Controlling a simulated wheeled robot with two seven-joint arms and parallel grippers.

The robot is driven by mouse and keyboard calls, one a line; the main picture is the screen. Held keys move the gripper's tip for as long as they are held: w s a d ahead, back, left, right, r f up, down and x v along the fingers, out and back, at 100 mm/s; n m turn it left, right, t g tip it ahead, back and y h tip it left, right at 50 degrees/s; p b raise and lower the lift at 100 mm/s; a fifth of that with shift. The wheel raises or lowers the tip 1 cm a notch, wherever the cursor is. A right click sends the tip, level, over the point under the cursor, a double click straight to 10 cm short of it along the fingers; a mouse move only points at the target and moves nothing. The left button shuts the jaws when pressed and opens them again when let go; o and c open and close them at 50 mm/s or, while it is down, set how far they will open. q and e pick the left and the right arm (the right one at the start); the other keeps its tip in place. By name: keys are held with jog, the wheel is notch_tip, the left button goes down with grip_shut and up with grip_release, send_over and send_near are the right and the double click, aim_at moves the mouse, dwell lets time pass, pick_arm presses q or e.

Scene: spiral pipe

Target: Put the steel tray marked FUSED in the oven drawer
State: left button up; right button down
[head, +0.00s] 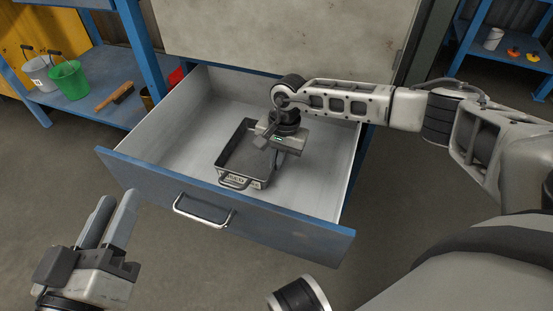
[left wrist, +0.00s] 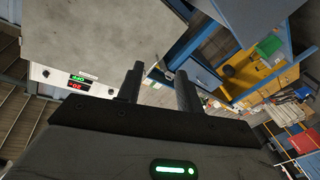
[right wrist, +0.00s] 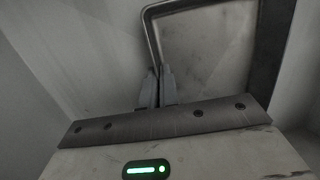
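The steel tray (head: 222,165) is a dark-rimmed rectangular pan inside the pulled-out oven drawer (head: 170,135). It looks to rest on the drawer floor. A small label and a handle show on its front; the lettering is too small to read surely. My right gripper (head: 263,140) reaches down at the tray's right side. In the right wrist view, my right gripper (right wrist: 158,88) has its fingers close together with a thin bar of the tray (right wrist: 151,38) between them; rim or handle I cannot tell. My left gripper (head: 112,215) is open and empty, outside the drawer at lower left; its spread fingers show in the left wrist view (left wrist: 160,88).
The drawer front with its bar handle (head: 203,217) stands well out from the oven (head: 290,35). A blue shelf at left holds a green bucket (head: 69,81), a white bucket (head: 40,73) and a brush (head: 115,97). The floor in front is clear.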

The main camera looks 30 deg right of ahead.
jog(key=c, duration=1.7)
grip_release()
pick_arm(q)
jog(key=shift+w+r, duration=0.15)
jog(key=shift+r, duration=0.1)
